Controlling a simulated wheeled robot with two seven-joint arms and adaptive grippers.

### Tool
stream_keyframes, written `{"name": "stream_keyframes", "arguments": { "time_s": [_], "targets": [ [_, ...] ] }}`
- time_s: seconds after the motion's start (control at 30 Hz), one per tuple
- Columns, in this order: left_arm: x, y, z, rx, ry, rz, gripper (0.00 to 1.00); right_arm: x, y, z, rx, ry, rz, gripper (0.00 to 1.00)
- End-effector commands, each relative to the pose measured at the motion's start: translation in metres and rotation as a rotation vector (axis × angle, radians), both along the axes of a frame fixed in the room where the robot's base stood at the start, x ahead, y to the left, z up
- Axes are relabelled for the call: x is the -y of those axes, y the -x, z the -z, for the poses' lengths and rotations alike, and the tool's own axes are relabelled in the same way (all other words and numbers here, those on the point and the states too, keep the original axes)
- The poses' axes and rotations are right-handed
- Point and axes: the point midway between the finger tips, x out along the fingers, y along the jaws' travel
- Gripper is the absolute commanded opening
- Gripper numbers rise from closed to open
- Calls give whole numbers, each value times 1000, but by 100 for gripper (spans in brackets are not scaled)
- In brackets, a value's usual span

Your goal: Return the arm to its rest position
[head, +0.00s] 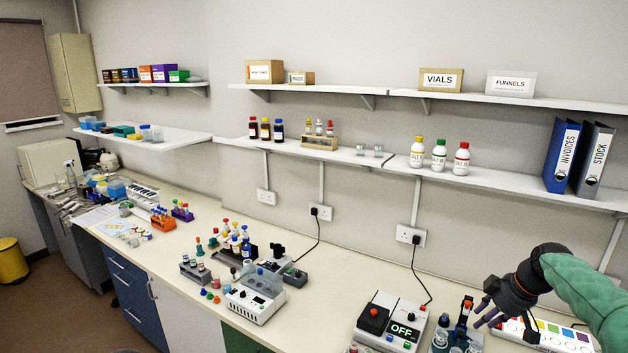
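My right arm (590,295), in a green sleeve, comes in from the right edge of the head view and reaches over the right end of the bench. Its dark gripper (486,312) points left and down, close to a dark blue stand (461,325) with glass bottles near it. The fingers look spread apart, with nothing visible between them. Whether they touch the stand cannot be told. My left gripper is not in view.
The bench (330,290) is clear between the white device (257,296) and the box reading OFF (390,322). A white strip with coloured squares (545,336) lies under my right arm. Wall shelves (500,188) hold bottles and binders (590,160) above it.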

Motion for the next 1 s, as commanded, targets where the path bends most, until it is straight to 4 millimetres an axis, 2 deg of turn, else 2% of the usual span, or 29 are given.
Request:
{"name": "stream_keyframes", "arguments": {
  "time_s": [0.03, 0.27, 0.37, 0.57, 0.67, 0.77, 0.8, 0.87, 1.0],
  "targets": [
    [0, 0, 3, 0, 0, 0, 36, -4, -1, 12, -9, -6, 4, 36],
    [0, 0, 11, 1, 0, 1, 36, -18, -7, 51, -30, -24, 37, 36],
    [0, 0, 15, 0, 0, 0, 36, -26, -9, 73, -43, -34, 55, 36],
    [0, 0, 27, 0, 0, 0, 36, -49, -12, 131, -76, -60, 102, 36],
    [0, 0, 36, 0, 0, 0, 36, -67, -9, 173, -103, -78, 135, 36],
    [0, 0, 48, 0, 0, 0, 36, -92, -3, 227, -137, -101, 182, 36],
    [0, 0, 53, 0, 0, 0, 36, -103, 2, 251, -151, -111, 203, 36],
    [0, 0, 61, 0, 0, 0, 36, -120, 10, 286, -175, -125, 237, 36],
    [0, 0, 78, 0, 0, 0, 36, -162, 39, 363, -229, -155, 318, 36]
  ]
}}
